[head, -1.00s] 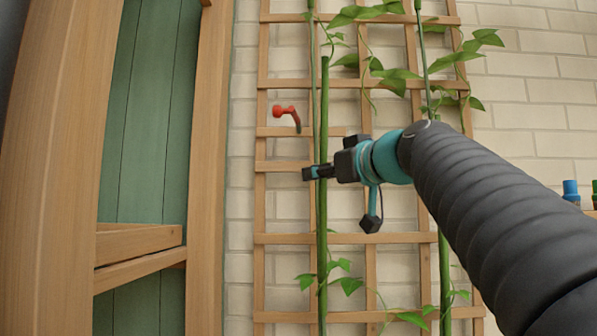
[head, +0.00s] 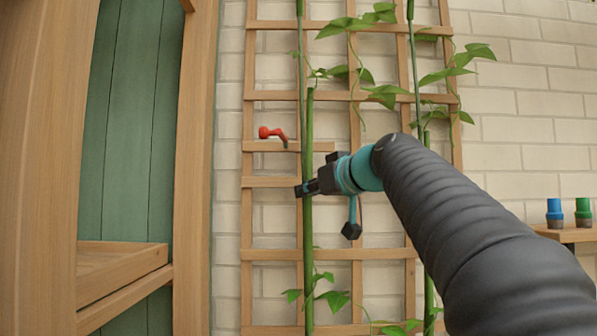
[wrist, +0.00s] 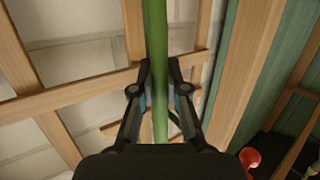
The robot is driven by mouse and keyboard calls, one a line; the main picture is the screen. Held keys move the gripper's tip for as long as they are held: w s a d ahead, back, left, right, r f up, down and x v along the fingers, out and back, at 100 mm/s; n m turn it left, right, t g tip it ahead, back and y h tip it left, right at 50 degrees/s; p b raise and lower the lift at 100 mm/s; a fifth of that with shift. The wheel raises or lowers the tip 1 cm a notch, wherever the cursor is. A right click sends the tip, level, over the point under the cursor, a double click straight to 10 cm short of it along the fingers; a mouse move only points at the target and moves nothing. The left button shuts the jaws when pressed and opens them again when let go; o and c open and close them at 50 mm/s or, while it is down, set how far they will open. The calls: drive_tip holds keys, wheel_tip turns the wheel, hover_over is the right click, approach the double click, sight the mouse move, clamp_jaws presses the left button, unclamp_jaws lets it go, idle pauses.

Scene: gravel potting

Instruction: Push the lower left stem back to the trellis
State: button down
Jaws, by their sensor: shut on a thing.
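The lower left stem (head: 308,225) is a thick green upright rod in front of the wooden trellis (head: 248,215). Its top end shows near the second crossbar, and leaves grow low on it. My gripper (head: 303,189) is shut on this stem at about mid-height, reaching in from the right. In the wrist view, both black fingers flank the stem (wrist: 158,40), with trellis slats (wrist: 90,90) behind it. I cannot tell whether the stem touches the trellis.
A red clip-like thing (head: 272,132) sits on a short wooden bar (head: 285,146) left of the stem; a red thing also shows in the wrist view (wrist: 249,158). Another stem (head: 428,290) stands right. Blue (head: 554,210) and green pots are on a shelf. A wooden frame (head: 197,180) rises at left.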

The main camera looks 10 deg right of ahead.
drive_tip(key=shift+w+d+r+g+p, duration=0.1)
drive_tip(key=shift+w+d+g+p, duration=0.1)
drive_tip(key=shift+w+p, duration=0.4)
drive_tip(key=shift+w+d+r+g+p, duration=0.1)
drive_tip(key=shift+w+g+p, duration=0.1)
drive_tip(key=shift+w+p, duration=0.4)
drive_tip(key=shift+w, duration=0.1)
drive_tip(key=c, duration=1.2)
unclamp_jaws()
drive_tip(key=shift+w+f, duration=0.1)
drive_tip(key=shift+w, duration=0.05)
drive_tip(key=shift+o, duration=0.2)
drive_tip(key=v, duration=1.2)
drive_tip(key=shift+a+m, duration=0.1)
drive_tip(key=shift+m, duration=0.2)
